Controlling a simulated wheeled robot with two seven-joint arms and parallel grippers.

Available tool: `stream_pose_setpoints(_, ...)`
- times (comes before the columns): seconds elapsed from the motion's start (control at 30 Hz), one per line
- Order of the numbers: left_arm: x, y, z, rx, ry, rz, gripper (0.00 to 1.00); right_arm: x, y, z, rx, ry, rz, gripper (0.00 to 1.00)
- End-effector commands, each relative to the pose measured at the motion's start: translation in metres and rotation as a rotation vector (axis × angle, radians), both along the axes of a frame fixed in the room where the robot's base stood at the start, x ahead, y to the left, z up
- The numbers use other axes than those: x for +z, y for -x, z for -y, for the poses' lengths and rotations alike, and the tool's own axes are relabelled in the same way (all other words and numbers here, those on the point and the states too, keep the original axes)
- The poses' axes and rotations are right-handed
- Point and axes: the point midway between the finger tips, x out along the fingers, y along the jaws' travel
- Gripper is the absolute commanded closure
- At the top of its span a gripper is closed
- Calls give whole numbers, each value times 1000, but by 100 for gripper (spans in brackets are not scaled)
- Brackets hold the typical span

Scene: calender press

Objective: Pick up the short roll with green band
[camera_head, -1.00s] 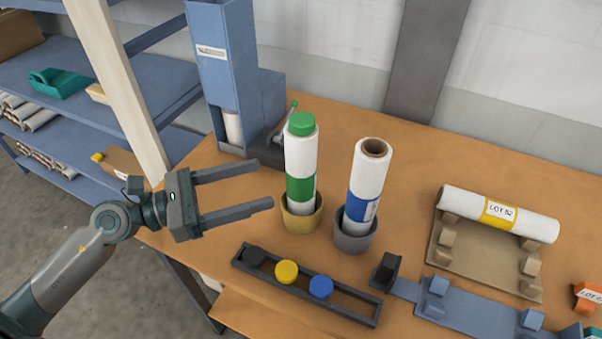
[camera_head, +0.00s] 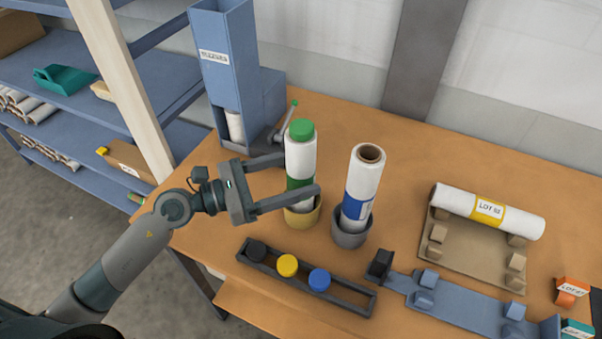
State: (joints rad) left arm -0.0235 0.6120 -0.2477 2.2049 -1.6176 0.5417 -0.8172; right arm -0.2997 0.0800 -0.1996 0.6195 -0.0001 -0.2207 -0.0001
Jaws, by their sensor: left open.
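The far finger reaches toward the roll's left side. I cannot tell whether either finger touches the roll. My right gripper is out of view.
A white roll with a blue band (camera_head: 363,185) stands in a grey cup (camera_head: 351,236) to the right. A rack (camera_head: 346,300) with black, yellow and blue caps lies in front. A yellow-banded roll (camera_head: 488,211) rests on a cradle at right. A blue dispenser (camera_head: 226,65) stands behind.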

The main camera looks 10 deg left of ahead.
Motion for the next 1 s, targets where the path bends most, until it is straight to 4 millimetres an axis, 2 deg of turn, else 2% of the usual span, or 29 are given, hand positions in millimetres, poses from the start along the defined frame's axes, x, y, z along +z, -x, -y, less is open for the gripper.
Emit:
stream_pose_setpoints(0.43, 2, -3, 4, 0, 0, 0, 33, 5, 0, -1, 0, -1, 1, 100)
stream_pose_setpoints(0.7, 5, -22, 27, -1, 2, -1, 33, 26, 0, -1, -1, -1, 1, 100)
stream_pose_setpoints(0.83, 4, -29, 38, 0, 1, 0, 33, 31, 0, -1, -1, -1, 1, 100)
stream_pose_setpoints(1.0, 1, -32, 42, 0, 0, -1, 33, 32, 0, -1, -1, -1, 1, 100)
